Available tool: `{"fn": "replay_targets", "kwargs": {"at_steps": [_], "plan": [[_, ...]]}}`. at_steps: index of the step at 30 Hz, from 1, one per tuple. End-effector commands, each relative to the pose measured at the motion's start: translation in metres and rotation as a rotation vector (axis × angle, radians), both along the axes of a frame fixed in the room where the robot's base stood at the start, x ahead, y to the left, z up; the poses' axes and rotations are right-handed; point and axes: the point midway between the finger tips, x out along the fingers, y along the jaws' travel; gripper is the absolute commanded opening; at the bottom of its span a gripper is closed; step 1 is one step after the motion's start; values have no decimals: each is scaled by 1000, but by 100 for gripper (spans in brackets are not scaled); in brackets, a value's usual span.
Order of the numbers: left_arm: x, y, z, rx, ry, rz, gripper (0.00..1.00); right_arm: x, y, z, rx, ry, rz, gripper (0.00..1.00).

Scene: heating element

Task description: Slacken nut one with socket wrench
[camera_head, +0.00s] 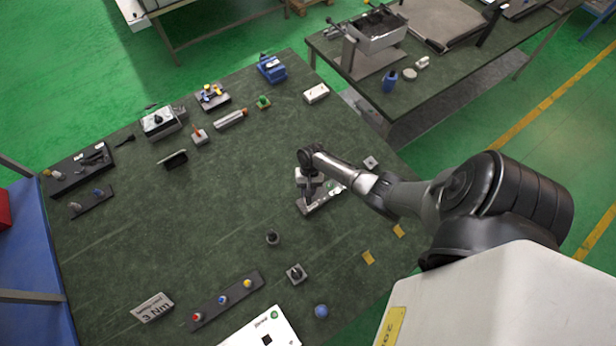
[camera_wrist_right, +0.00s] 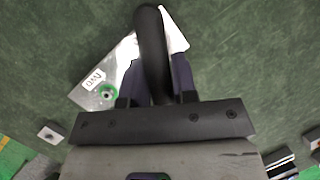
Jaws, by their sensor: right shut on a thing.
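My right gripper (camera_head: 309,190) reaches in from the right over the middle of the table. In the right wrist view, its fingers (camera_wrist_right: 157,88) are shut on a dark, round-ended handle, which appears to be the socket wrench (camera_wrist_right: 150,40). The wrench's lower end is hidden. A light metal plate (camera_head: 324,201) lies under the gripper. It also shows in the right wrist view (camera_wrist_right: 122,55), with a white label and a green ring around a small nut (camera_wrist_right: 106,92) left of the wrench. The wrench overlaps the plate, and I cannot tell whether it touches a nut. My left gripper is out of view.
A dark rack with coloured pieces (camera_head: 228,301), a small square block (camera_head: 296,273), a dark round piece (camera_head: 272,238) and a blue ball (camera_head: 321,311) sit nearer. Several fixtures line the far edge, including a blue vise (camera_head: 271,68). The table left of the plate is clear.

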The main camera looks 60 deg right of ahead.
Motion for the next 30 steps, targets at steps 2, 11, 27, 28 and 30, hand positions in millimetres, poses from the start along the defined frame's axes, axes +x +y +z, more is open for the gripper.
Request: {"fn": "replay_targets", "kwargs": {"at_steps": [2,11,27,28,30], "plan": [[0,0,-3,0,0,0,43,1,0,-1,-1,1,85,0],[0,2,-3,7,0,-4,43,0,0,0,0,1,159,0],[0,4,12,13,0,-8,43,0,1,15,1,0,157,0],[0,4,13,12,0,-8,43,0,1,17,1,0,157,0],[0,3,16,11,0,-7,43,0,1,20,1,0,157,0]]}}
